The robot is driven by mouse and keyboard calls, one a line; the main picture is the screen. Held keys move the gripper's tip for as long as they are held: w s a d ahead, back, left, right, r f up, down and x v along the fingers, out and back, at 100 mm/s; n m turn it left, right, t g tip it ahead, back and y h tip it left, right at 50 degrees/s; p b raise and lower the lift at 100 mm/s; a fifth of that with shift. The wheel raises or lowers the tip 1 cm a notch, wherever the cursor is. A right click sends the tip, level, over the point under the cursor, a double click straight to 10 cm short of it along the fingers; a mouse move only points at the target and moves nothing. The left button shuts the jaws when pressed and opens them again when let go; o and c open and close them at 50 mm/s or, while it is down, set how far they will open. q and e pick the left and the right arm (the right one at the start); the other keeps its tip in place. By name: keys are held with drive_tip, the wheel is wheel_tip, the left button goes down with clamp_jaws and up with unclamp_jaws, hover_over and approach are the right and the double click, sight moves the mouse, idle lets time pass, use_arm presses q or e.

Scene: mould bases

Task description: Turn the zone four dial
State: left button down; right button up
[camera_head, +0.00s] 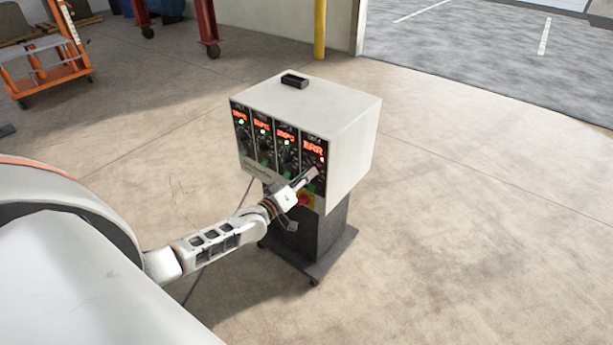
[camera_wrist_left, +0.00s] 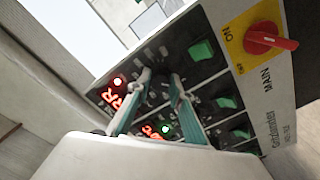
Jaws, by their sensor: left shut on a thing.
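The zone four module (camera_head: 313,150) is the rightmost column on the controller's front. Its red display (camera_head: 313,148) seems to read ERR, and part of it shows in the left wrist view (camera_wrist_left: 112,95). A pale red-white lamp (camera_wrist_left: 118,82) is lit beside it. My left gripper (camera_head: 314,173) reaches this column from the lower left. In the left wrist view its two fingers (camera_wrist_left: 160,80) are closed around the dark zone four dial (camera_wrist_left: 158,92). The fingers hide much of the dial, so its pointer cannot be read. My right gripper is not in view.
The controller box (camera_head: 345,125) stands on a dark wheeled stand (camera_head: 325,240). Three neighbouring modules have green lamps. A green switch (camera_wrist_left: 201,50) and the red main switch (camera_wrist_left: 270,42) are near the gripper. A small black object (camera_head: 295,81) lies on top.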

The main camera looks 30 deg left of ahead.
use_arm(q)
drive_tip(key=shift+n, duration=0.3)
idle(0.4)
drive_tip(key=c, duration=1.8)
unclamp_jaws()
drive_tip(key=s, duration=0.8)
drive_tip(key=s+a, duration=0.1)
drive_tip(key=s, duration=0.3)
drive_tip(key=s+d+f+m+g, duration=0.2)
drive_tip(key=s+d+f+m, duration=0.2)
drive_tip(key=s+d, duration=0.3)
drive_tip(key=s+d+f+m+g, duration=0.3)
drive_tip(key=s+d+f+m, duration=0.1)
drive_tip(key=s+d, duration=0.4)
drive_tip(key=s+d+f+m+g+h, duration=0.1)
drive_tip(key=s+d+f+m, duration=0.3)
drive_tip(key=s+d, duration=0.4)
drive_tip(key=shift+d+f+m+g, duration=0.3)
drive_tip(key=shift+d+f+g, duration=0.1)
drive_tip(key=shift+f+g, duration=0.25)
